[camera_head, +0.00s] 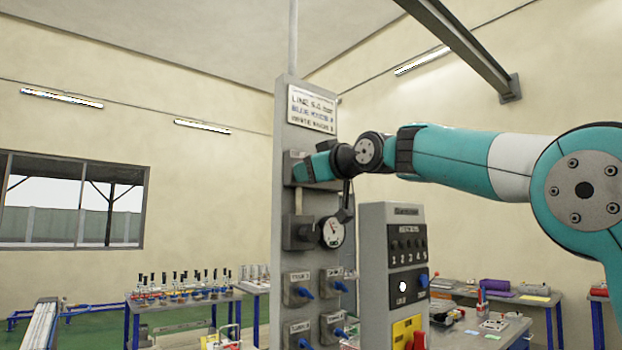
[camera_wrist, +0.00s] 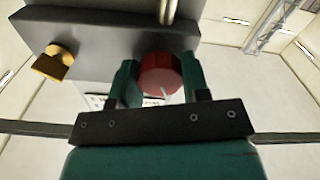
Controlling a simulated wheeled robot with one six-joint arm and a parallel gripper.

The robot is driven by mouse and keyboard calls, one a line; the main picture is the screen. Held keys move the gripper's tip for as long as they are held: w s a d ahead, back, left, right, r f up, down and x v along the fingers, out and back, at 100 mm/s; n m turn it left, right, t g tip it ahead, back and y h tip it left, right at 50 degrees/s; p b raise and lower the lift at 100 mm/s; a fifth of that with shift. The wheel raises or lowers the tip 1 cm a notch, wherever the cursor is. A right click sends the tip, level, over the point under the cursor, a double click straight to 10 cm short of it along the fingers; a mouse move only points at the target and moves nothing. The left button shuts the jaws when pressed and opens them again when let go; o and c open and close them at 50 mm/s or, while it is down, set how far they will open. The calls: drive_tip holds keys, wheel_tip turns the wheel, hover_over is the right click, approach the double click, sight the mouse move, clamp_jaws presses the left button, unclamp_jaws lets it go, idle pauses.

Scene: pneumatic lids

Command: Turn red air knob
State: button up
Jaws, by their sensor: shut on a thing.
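The red knob (camera_wrist: 160,74) shows in the wrist view on a dark grey block (camera_wrist: 110,34), with a pale mark on its face. My gripper (camera_wrist: 160,84) has its two green fingers on either side of the knob and is shut on it. In the head view my arm reaches in from the right, and my gripper (camera_head: 318,167) is at the upper part of the tall grey panel (camera_head: 290,115). The red knob is hidden there by my gripper and wrist.
A round pressure gauge (camera_head: 333,232) sits just below my wrist. Several blue-handled valves (camera_head: 303,292) are lower on the panel. A grey control box (camera_head: 378,240) stands to its right. A brass fitting (camera_wrist: 53,64) sticks out left of the knob. A bench with racks (camera_head: 185,298) stands behind.

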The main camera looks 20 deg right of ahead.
drive_tip(key=shift+n+b, duration=0.55)
drive_tip(key=shift+n, duration=1.15)
drive_tip(key=o, duration=0.9)
drive_tip(key=shift+b+v, duration=3.25)
drive_tip(key=shift+v, duration=5.5)
